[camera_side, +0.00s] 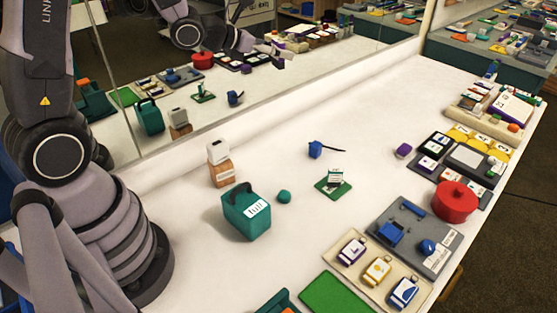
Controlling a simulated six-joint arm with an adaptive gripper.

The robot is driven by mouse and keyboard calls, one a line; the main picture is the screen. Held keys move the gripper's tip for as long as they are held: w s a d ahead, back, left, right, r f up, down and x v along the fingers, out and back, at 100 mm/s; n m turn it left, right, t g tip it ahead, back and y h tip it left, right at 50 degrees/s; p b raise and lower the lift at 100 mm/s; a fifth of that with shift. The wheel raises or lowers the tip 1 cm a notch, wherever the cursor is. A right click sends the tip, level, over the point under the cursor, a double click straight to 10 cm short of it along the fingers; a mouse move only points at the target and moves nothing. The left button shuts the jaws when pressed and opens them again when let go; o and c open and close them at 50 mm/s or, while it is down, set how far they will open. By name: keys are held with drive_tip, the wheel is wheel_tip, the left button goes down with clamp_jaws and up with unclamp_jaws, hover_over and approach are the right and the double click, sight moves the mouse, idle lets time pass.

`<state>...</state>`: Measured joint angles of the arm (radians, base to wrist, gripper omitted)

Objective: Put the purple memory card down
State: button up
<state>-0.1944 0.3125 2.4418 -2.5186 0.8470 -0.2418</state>
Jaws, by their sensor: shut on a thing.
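My gripper is out of the direct view, above the picture's top edge. The mirror along the back shows a small reflection of an arm's wrist end, too small to tell what its jaws hold. I cannot pick out the purple memory card for sure. A small purple block (403,151) lies alone on the white table (270,265), right of centre. A white tag with a purple edge (352,250) lies on a beige tray (337,266) beside a yellow one (377,270) and a blue one (403,292).
A teal box (245,215), a white cube (218,152) on a wooden block (222,173) and a teal ball (284,197) stand mid-left. A green pad (333,187), grey tray (437,254) and red pot (455,201) are further right.

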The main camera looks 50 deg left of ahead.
drive_tip(key=d+f+m+g+h, duration=0.4)
drive_tip(key=d+f+m+h, duration=0.2)
drive_tip(key=d, duration=0.4)
drive_tip(key=m+g, duration=1.8)
hover_over(282, 270)
wheel_tip(282, 270, down, 18)
drive_tip(key=shift+f, duration=3.15)
drive_tip(key=shift+f, duration=0.6)
drive_tip(key=o, duration=1.1)
drive_tip(key=shift+o, duration=0.2)
